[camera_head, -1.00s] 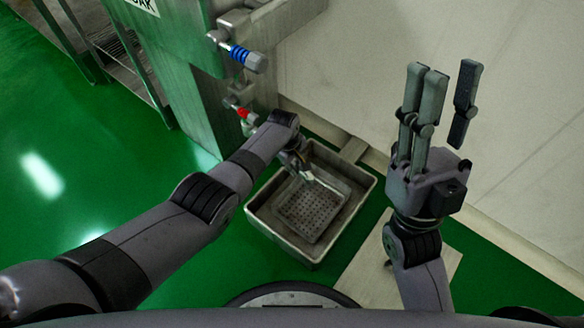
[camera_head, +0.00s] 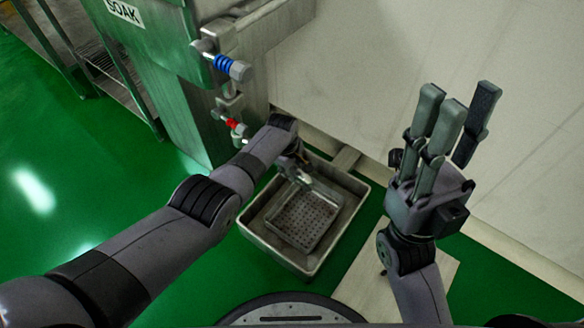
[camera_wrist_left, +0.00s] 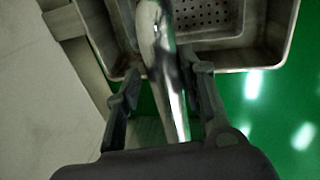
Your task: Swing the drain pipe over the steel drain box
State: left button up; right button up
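The steel drain box (camera_head: 298,264) stands on the green floor in the middle of the head view, with a perforated inner tray (camera_head: 300,222). The chrome drain pipe (camera_wrist_left: 162,50) runs down the middle of the left wrist view, in front of the box rim (camera_wrist_left: 262,52). My left gripper (camera_wrist_left: 163,85) has its fingers on both sides of the pipe. A gap shows on the left side; contact on the right side is unclear. In the head view my left gripper (camera_head: 300,172) is over the back part of the box, partly hidden by its wrist. My right gripper (camera_head: 455,115) is open and empty.
A steel machine post (camera_head: 165,85) with a blue-banded valve (camera_head: 228,66) and a red-banded valve (camera_head: 234,125) stands behind my left arm. A pale wall or panel (camera_head: 400,60) fills the back right.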

pick_arm(q)
jog(key=shift+o, duration=1.4)
jog(key=shift+r, duration=0.1)
jog(key=v, duration=1.2)
